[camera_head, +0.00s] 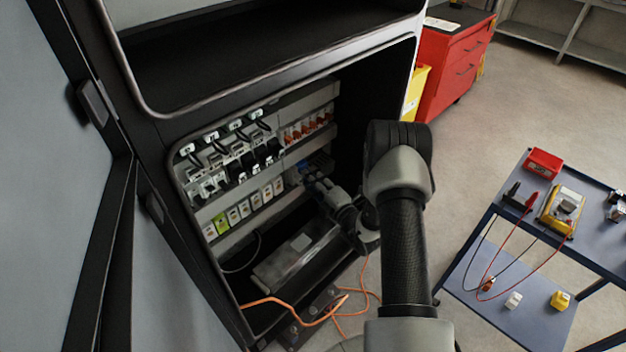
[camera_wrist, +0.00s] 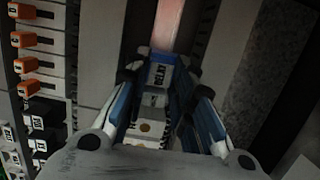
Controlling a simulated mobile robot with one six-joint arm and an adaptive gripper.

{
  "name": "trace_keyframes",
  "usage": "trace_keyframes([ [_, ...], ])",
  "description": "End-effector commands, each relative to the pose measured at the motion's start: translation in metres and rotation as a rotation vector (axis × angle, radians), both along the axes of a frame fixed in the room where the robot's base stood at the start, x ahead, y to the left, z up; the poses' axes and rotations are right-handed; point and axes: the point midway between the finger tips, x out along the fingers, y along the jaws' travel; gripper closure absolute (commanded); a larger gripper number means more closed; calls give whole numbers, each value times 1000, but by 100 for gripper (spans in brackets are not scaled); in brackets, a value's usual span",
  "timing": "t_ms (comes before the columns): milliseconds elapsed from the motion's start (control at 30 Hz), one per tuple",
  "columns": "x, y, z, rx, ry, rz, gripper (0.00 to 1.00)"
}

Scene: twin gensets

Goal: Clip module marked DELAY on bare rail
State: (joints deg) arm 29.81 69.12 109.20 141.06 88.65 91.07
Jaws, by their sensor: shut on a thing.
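My gripper (camera_wrist: 160,82) is shut on a narrow white module with a blue label (camera_wrist: 158,76). The lettering looks like DELAY, but it is small and upside down. The module sits between both fingers, and its far side is hidden. A bare strip (camera_wrist: 170,25), lit pinkish, runs on beyond the module in line with it and looks like the rail. I cannot tell whether the module touches it. In the head view my gripper (camera_head: 314,179) is inside the open cabinet, right of the lower module row (camera_head: 245,207).
Grey trunking (camera_wrist: 97,50) flanks the strip. Orange-topped modules (camera_wrist: 25,64) stand at the left; they also show in the head view's upper row (camera_head: 305,128). An orange cable (camera_head: 330,312) lies at the cabinet foot. A blue trolley (camera_head: 515,262) stands right.

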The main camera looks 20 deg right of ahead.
Motion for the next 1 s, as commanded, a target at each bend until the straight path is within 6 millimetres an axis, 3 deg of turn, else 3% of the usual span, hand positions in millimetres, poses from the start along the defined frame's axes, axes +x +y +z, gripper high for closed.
trace_keyframes([
  [600,4,1,0,-1,-1,1,100],
  [633,4,1,0,-1,-1,1,76],
  [1000,3,1,0,-1,0,0,54],
])
